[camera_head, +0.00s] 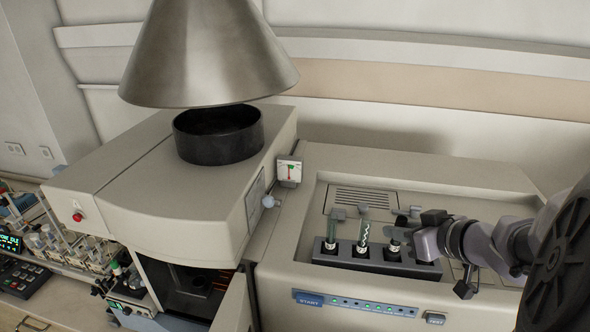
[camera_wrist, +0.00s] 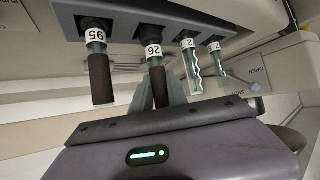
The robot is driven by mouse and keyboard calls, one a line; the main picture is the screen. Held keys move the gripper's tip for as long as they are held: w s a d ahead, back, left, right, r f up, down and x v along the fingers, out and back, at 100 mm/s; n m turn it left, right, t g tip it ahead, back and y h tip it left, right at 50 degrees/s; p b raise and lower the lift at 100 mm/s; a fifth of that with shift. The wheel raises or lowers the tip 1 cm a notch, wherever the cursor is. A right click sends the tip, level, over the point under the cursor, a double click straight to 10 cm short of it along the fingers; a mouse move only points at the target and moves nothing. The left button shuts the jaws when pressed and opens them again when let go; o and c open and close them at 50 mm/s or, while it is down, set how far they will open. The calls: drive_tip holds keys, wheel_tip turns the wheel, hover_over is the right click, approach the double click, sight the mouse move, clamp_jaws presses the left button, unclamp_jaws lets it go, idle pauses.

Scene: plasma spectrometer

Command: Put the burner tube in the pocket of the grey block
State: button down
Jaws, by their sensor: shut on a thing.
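The grey block (camera_head: 345,262) stands on the right-hand machine with a row of tubes in its pockets. In the wrist view the block (camera_wrist: 125,20) shows upside down, and its tubes carry number labels. My gripper (camera_wrist: 160,92) is shut on the black-sleeved tube labelled 26 (camera_wrist: 155,70). That tube stands in line with the others at the block; I cannot tell whether it is fully seated. Another black-sleeved tube, 95 (camera_wrist: 98,75), and two clear tubes, 2 (camera_wrist: 192,68) and 7 (camera_wrist: 219,66), stand beside it. Which tube is the burner tube is not marked.
A metal cone hood (camera_head: 210,55) hangs over a black ring (camera_head: 218,136) on the left machine. That machine's front chamber (camera_head: 190,292) is open, with its door (camera_head: 233,305) swung out. A small gauge (camera_head: 289,171) stands between the machines. A start panel (camera_head: 310,300) lies before the block.

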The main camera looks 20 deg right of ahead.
drive_tip(key=shift+w+d+f, duration=0.15)
drive_tip(key=shift+w+f, duration=0.05)
drive_tip(key=shift+f, duration=0.6)
drive_tip(key=shift+r, duration=0.1)
drive_tip(key=shift+s, duration=0.1)
drive_tip(key=c, duration=1.3)
unclamp_jaws()
drive_tip(key=shift+f, duration=0.2)
drive_tip(key=shift+r, duration=0.1)
drive_tip(key=p+v, duration=0.3)
drive_tip(key=v, duration=0.9)
drive_tip(key=shift+r, duration=0.15)
